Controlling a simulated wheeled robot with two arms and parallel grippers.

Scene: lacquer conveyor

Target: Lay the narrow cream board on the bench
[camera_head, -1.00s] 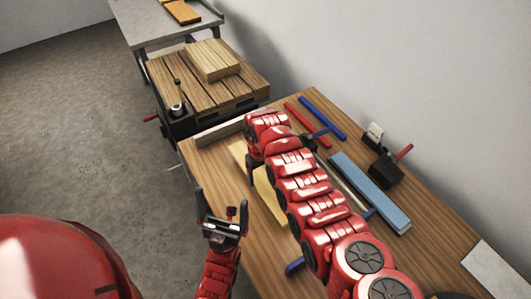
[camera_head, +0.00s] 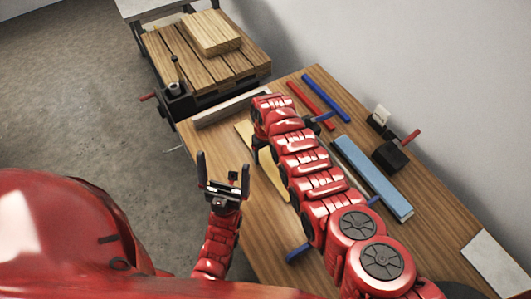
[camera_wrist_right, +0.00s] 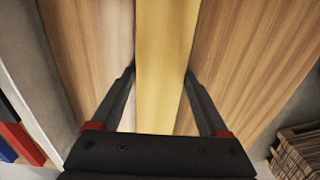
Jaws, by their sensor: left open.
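The narrow cream board (camera_head: 272,176) lies along the bench (camera_head: 232,230), partly covered by my right arm. In the right wrist view the board (camera_wrist_right: 165,40) runs lengthwise between the fingers of my right gripper (camera_wrist_right: 160,72). The fingertips meet both long edges, and I see no gap there. The gripper appears shut on the board. Whether the board touches the bench or hangs just above it cannot be told. In the head view my right arm hides most of that gripper. My left gripper (camera_head: 223,172) is open and empty, with its fingers up, at the bench's left edge.
A blue board (camera_head: 372,178), red bar (camera_head: 311,105) and blue bar (camera_head: 326,95) lie right of my right arm. A black block with a red handle (camera_head: 392,154) stands near the wall. A pale batten (camera_head: 228,109) lies at the far end. A pallet (camera_head: 172,50) stands beyond.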

